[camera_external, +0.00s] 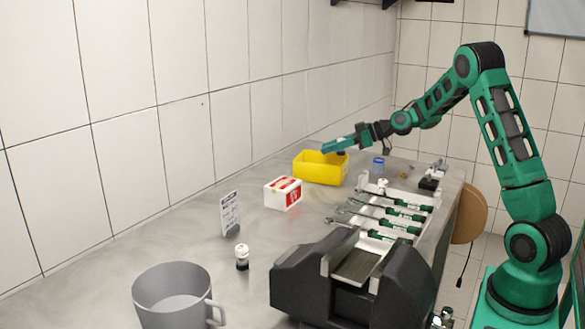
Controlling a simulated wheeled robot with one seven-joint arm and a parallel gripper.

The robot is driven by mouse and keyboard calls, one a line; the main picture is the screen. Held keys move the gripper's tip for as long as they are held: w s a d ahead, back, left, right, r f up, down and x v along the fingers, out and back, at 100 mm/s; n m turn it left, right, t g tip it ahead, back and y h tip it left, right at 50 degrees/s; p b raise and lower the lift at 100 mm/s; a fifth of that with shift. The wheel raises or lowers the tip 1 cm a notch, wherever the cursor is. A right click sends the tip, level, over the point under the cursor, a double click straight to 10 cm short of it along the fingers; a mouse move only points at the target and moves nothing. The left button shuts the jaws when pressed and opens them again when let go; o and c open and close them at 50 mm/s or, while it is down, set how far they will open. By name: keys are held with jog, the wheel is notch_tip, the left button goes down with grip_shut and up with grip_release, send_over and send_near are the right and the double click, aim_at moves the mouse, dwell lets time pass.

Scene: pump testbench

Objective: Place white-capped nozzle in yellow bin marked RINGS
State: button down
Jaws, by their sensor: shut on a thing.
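The yellow bin (321,171) stands on the bench near the wall, beyond the red and white box. No RINGS marking can be read on it from here. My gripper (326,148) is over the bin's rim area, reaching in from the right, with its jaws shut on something. The held thing is hidden or too small to make out. A small white-capped piece with a dark lower part (242,257) stands upright on the bench in front, well away from my gripper. I cannot tell if it is a nozzle.
A red and white box (283,193) stands just in front of the bin. A sign (230,214), a grey mug (172,296) and a black machine (354,280) are nearer. Green-handled tools (405,215) lie on a white rack at the right. A blue-topped container (378,164) stands right of the bin.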

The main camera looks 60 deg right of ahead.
jog(key=shift+f, duration=0.45)
jog(key=c, duration=1.5)
grip_release()
jog(key=shift+r, duration=0.15)
jog(key=v, duration=1.2)
jog(key=shift+r, duration=0.45)
